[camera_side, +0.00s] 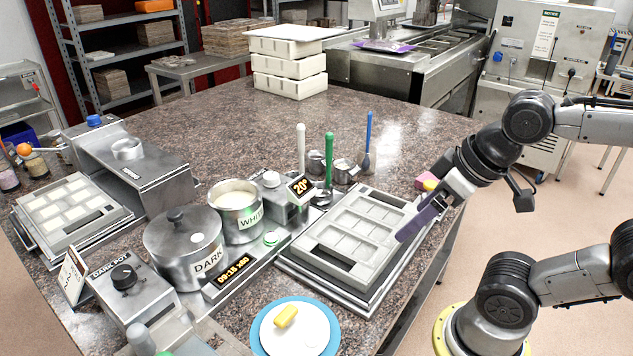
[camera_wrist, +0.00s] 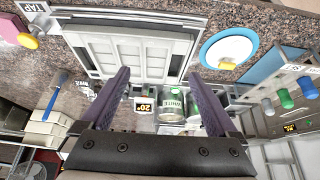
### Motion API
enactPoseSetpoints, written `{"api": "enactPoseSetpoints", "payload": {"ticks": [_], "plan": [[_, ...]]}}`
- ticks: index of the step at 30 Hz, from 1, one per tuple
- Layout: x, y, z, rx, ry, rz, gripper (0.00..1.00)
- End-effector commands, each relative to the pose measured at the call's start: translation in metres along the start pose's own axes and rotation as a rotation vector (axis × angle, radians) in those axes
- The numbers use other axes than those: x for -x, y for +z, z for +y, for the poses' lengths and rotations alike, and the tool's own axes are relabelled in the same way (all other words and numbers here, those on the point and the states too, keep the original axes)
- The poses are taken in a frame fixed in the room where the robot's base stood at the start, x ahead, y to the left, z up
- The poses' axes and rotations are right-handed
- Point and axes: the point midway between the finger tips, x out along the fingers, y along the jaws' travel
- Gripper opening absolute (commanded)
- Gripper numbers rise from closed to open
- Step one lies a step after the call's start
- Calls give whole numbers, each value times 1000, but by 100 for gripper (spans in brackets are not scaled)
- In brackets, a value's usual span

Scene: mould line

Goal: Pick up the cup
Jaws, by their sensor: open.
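No single object is clearly marked as the cup. In the side view, two small metal cup-shaped vessels stand on the counter behind the mould tray, a left one (camera_side: 316,164) and a right one (camera_side: 344,172). Upright white, green and blue handles rise close by. My gripper (camera_side: 408,230) is over the right side of the pale mould tray (camera_side: 350,232), well to the right and front of these vessels. In the wrist view, the purple fingers of my gripper (camera_wrist: 159,74) are spread wide with nothing between them. I cannot make out the metal vessels clearly there.
The WHITE pot (camera_side: 237,212), the lidded DARK pot (camera_side: 184,247) and the 20° display (camera_side: 301,188) stand left of the tray. A white plate on blue (camera_side: 310,330) bears a yellow piece (camera_side: 287,316).

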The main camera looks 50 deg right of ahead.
Motion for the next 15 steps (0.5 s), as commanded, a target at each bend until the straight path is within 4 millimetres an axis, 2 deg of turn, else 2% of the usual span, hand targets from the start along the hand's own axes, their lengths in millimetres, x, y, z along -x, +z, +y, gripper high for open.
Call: {"api": "enactPoseSetpoints", "payload": {"ticks": [5, 11, 15], "plan": [[13, -8, 0, 0, 0, 5, 95], [46, -26, 0, 0, 0, 5, 95], [38, -53, 26, -58, 95, 65, 95]]}}
